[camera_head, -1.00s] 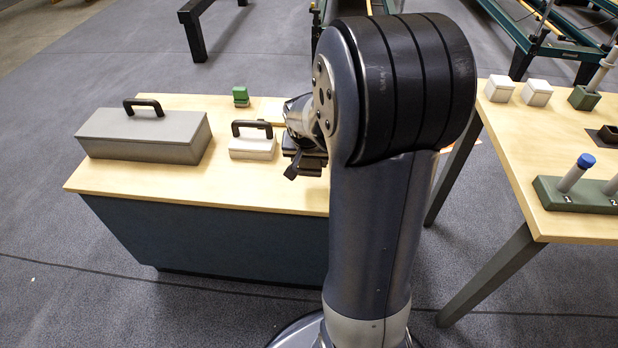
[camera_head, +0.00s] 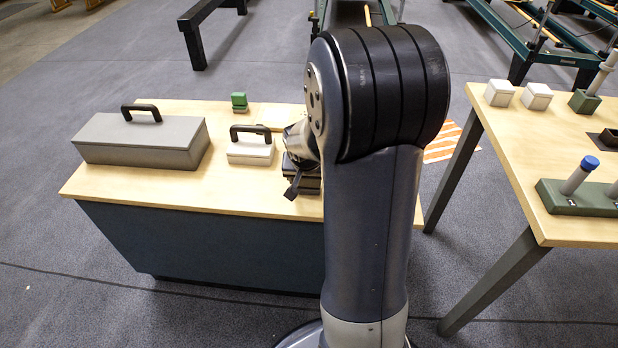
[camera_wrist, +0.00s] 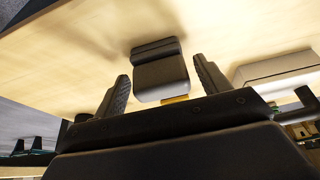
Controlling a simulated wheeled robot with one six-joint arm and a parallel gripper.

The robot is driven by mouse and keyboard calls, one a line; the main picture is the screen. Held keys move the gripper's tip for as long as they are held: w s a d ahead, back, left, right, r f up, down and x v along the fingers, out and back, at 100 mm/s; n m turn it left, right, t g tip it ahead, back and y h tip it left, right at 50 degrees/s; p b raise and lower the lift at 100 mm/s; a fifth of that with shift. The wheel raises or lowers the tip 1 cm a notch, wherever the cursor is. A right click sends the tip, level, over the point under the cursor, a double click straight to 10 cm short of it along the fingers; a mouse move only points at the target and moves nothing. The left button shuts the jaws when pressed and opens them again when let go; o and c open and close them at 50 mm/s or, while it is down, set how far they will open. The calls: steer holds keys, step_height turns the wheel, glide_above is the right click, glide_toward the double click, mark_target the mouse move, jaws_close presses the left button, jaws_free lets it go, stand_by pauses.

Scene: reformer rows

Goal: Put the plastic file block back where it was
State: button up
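A dark grey block (camera_wrist: 160,70) with a darker ridge along one edge shows on the table in the wrist view; it seems to be the plastic file block. My gripper (camera_wrist: 165,88) is open, with one finger on each side of it and a gap visible at both sides. A small yellow patch shows at the block's near edge. In the head view my gripper (camera_head: 298,178) is low over the wooden table (camera_head: 130,192), right of the white case, partly hidden by my arm. The block cannot be made out clearly there.
A white case with black handle (camera_head: 250,152) stands close left of my gripper. A long grey toolbox (camera_head: 140,142) is further left, and a green block (camera_head: 239,102) stands behind. A second table (camera_head: 510,150) on the right holds white boxes and a green rack (camera_head: 575,198).

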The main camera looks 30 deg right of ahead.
steer(key=shift+o, duration=0.4)
steer(key=shift+r, duration=0.1)
steer(key=shift+r, duration=0.3)
steer(key=p+v, duration=0.3)
steer(key=v, duration=0.8)
steer(key=shift+r, duration=0.25)
steer(key=shift+s+a, duration=0.1)
